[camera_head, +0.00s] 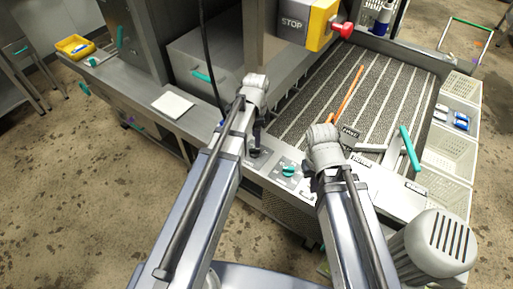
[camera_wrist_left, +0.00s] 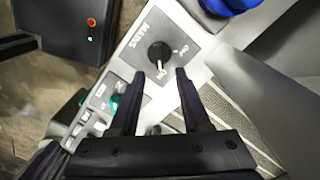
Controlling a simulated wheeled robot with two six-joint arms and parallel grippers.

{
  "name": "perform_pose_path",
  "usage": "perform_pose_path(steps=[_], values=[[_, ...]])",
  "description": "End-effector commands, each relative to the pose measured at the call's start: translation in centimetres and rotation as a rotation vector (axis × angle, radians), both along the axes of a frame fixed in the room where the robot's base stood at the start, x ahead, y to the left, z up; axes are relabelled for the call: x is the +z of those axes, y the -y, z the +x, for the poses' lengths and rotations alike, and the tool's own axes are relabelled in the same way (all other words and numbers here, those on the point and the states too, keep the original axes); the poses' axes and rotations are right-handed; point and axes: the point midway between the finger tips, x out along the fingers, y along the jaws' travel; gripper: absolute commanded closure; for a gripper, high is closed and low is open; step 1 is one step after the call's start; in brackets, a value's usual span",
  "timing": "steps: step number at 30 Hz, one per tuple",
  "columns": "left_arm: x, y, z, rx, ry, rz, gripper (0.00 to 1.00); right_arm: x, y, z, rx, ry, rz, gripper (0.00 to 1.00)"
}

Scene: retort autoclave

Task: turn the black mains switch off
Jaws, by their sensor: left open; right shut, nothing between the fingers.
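The black mains switch (camera_wrist_left: 159,53) is a round knob on a grey plate lettered MAINS in the left wrist view. In the head view my left gripper (camera_head: 258,143) hangs over the front control panel and hides the switch. My right gripper (camera_head: 309,183) is shut and empty, right of the teal knob on the panel.
A teal knob (camera_head: 290,170) sits on the panel between my grippers. A yellow STOP box (camera_head: 322,25) with a red button is above. The slatted conveyor (camera_head: 375,85) lies behind, with white baskets (camera_head: 452,150) at right. A blue object (camera_wrist_left: 232,5) is near the switch plate.

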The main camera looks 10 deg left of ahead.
Motion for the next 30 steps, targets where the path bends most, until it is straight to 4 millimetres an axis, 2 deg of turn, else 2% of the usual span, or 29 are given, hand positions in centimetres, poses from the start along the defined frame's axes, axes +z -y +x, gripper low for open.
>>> perform_pose_path(steps=[1,13,25,30], values=[[-1.1,0.0,0.0,0.000,0.000,0.000,0.53,-1.1,0.0,0.0,0.000,0.000,0.000,1.00],[-6.0,0.0,0.0,0.000,0.000,0.000,0.53,-6.0,0.0,0.0,0.000,0.000,0.000,1.00],[-6.3,0.0,0.0,0.001,0.000,0.000,0.53,-6.3,0.0,0.0,0.000,0.000,0.000,1.00],[-6.3,0.0,0.0,0.001,0.000,0.000,0.72,-6.3,0.0,0.0,0.000,0.000,0.000,1.00]])
